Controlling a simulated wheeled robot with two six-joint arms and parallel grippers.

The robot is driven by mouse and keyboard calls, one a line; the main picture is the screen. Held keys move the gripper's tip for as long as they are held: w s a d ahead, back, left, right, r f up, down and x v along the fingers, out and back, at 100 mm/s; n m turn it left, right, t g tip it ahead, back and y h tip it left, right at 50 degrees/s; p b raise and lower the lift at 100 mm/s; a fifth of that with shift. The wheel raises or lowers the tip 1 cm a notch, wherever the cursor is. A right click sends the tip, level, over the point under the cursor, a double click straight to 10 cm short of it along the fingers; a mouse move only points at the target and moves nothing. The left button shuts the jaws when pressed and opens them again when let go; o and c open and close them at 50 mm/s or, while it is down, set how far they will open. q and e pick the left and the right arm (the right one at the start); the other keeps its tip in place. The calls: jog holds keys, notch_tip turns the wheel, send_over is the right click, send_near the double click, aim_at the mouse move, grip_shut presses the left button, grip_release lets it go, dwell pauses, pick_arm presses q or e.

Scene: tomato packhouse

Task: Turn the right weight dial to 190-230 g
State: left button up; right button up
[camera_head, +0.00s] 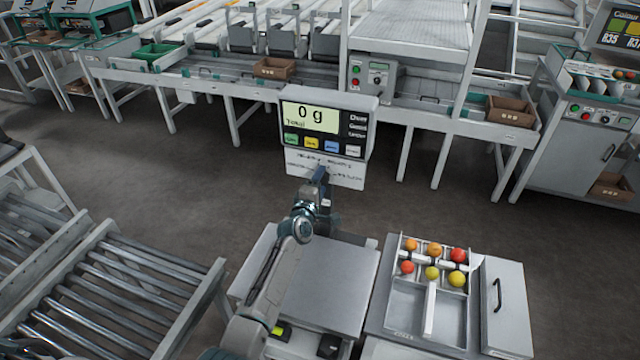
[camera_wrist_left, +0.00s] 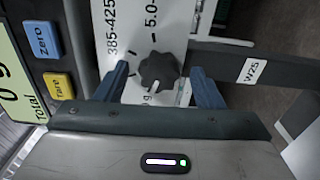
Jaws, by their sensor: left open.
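A dark grey lobed dial (camera_wrist_left: 158,68) with a white pointer mark sits on a white label panel in the left wrist view. The pointer is toward the bottom of that picture, near a partly covered "g". Printing reading "385-425" and "5.0-" shows beside it; no 190-230 mark is readable. My left gripper (camera_wrist_left: 161,82) is open, its blue fingers on either side of the dial; contact cannot be told. In the head view the left gripper (camera_head: 320,176) is at the white panel (camera_head: 345,174) under the scale display (camera_head: 312,116), which reads "0 g". The arm hides the dial there.
A dark bar labelled "W25" (camera_wrist_left: 228,66) runs beside the dial. Below the display are a flat metal plate (camera_head: 345,285) and a tray (camera_head: 393,310) with several red, orange and yellow tomatoes. A roller conveyor (camera_head: 110,290) stands at left.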

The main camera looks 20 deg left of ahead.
pick_arm(q)
jog(key=shift+s, duration=0.55)
jog(key=s+p, duration=0.2)
jog(key=s, duration=0.7)
jog(key=shift+s+a, duration=0.2)
jog(key=shift+s, duration=0.15)
